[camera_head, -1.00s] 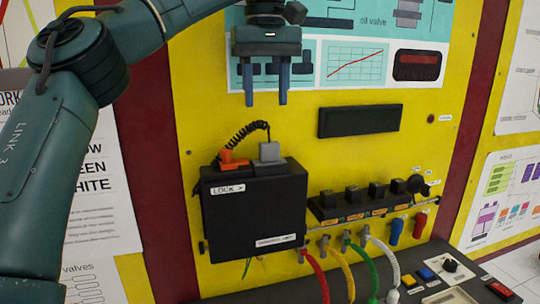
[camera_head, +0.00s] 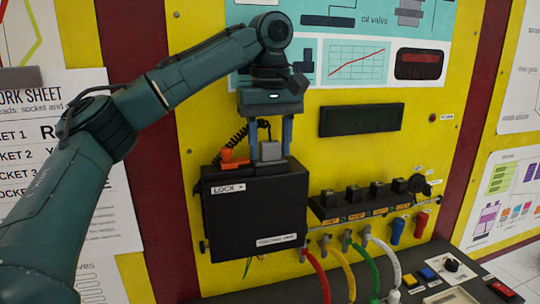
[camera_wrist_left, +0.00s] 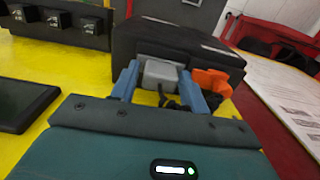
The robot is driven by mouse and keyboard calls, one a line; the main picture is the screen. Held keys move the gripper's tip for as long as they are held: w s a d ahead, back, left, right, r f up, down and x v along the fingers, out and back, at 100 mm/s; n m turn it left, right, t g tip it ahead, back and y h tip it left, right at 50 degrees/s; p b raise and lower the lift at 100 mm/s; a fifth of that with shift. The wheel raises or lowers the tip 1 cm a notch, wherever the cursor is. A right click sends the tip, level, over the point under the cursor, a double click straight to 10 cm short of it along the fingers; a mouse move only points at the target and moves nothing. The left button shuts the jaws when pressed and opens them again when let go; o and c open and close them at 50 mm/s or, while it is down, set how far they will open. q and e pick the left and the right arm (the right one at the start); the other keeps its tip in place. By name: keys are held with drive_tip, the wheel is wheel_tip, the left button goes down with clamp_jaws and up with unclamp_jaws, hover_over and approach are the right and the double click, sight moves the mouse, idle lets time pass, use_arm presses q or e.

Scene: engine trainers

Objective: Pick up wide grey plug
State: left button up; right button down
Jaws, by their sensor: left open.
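The wide grey plug (camera_head: 270,151) stands on top of the black box marked LOCK (camera_head: 255,205). My left gripper (camera_head: 270,152) is open above the box, pointing down, with one blue finger on each side of the plug. In the left wrist view the grey plug (camera_wrist_left: 160,73) shows between the two fingertips (camera_wrist_left: 162,85). I cannot tell whether the fingers touch it. An orange plug (camera_head: 232,158) with a black coiled cord sits just left of the grey plug, and it also shows close beside a finger in the left wrist view (camera_wrist_left: 212,82). My right gripper is not in view.
A dark display panel (camera_head: 361,120) is on the yellow board right of my gripper. A row of black sockets (camera_head: 365,197) is to the right of the box, with red, yellow, green and white cables below. A control desk (camera_head: 445,282) is at the lower right.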

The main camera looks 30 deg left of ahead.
use_arm(q)
drive_tip(key=c, duration=0.8)
drive_tip(key=shift+o, duration=0.2)
drive_tip(key=shift+r, duration=0.15)
